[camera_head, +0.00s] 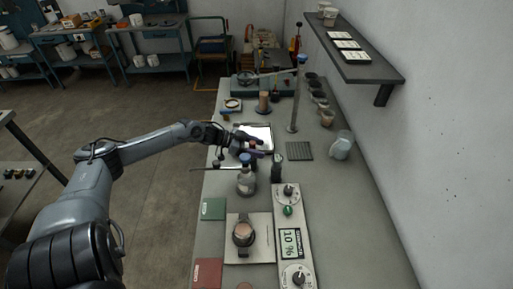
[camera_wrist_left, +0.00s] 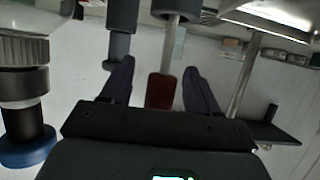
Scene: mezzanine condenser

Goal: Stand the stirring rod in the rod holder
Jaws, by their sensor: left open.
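My left gripper (camera_head: 256,147) is over the bench, near the metal tray. In the left wrist view its two dark fingers (camera_wrist_left: 160,92) are spread apart. Between them is a red-brown grip (camera_wrist_left: 160,91) on a grey shaft (camera_wrist_left: 173,36), apparently the stirring rod; whether the fingers touch it I cannot tell. The shaft runs to a dark round piece (camera_wrist_left: 174,8), which may be the rod holder. That view shows the scene upside down, so the rod looks upright. In the head view, the gripper partly hides this spot. My right gripper is not in view.
A wall shelf (camera_head: 352,52) overhangs. The bench's front right is clear.

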